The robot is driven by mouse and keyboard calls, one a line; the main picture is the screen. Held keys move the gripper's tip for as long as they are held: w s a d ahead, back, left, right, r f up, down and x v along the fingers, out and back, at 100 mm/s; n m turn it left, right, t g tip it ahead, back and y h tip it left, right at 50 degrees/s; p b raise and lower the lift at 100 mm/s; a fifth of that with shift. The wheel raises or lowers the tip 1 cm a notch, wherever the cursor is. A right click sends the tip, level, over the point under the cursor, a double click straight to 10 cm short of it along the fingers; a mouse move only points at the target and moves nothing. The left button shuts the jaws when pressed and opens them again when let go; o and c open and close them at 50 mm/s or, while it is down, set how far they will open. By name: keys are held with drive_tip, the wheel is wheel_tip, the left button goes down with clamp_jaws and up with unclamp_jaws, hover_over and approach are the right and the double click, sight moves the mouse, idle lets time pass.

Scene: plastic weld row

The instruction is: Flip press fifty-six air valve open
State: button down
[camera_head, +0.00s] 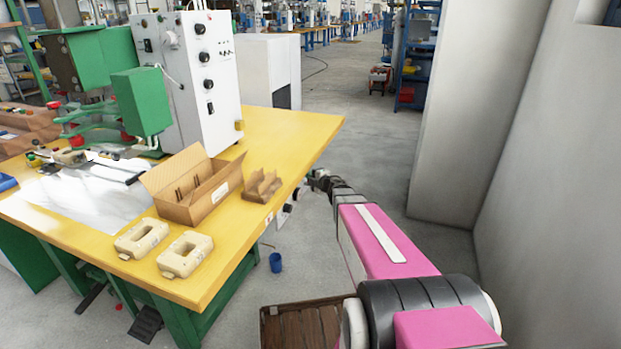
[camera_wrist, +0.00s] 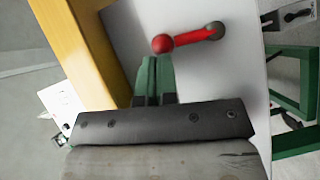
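The air valve's red lever (camera_wrist: 188,38) shows in the wrist view, with a red ball at its left end and a grey round pivot at its right end. It lies nearly level, tilted slightly up to the right, in front of a light grey panel. My gripper (camera_wrist: 157,60) is just below the red ball. Its two narrow greenish fingers are close together and look shut, with nothing seen between them. Whether the tips touch the ball is unclear. In the head view my gripper (camera_head: 317,180) is beside the table's right edge, and the lever cannot be made out.
The yellow table (camera_head: 285,135) carries an open cardboard box (camera_head: 205,203), a small cardboard divider (camera_head: 262,186) and two cream blocks (camera_head: 142,238). A white control cabinet (camera_head: 205,85) stands behind. A blue cup (camera_head: 275,262) is on the floor. A pale wall (camera_head: 545,190) rises at right.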

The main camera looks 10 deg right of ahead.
drive_tip(key=shift+w+d+r, duration=0.15)
drive_tip(key=shift+w+d, duration=0.05)
drive_tip(key=shift+w, duration=0.25)
drive_tip(key=w+m+g, duration=0.1)
drive_tip(key=w+d+m+g, duration=0.1)
drive_tip(key=m, duration=0.1)
drive_tip(key=shift+w+d+g, duration=0.3)
drive_tip(key=shift+w, duration=0.15)
drive_tip(key=w+f+m+g, duration=0.1)
drive_tip(key=g, duration=0.1)
drive_tip(key=w+d+f+m+g+y, duration=0.1)
drive_tip(key=m, duration=0.1)
drive_tip(key=w+d+f+m+g, duration=0.1)
drive_tip(key=m+g, duration=0.1)
drive_tip(key=shift+w+f+g+y, duration=0.1)
drive_tip(key=shift+g+y, duration=0.2)
idle(0.6)
drive_tip(key=shift+w+f, duration=0.1)
drive_tip(key=shift+f, duration=0.05)
idle(0.6)
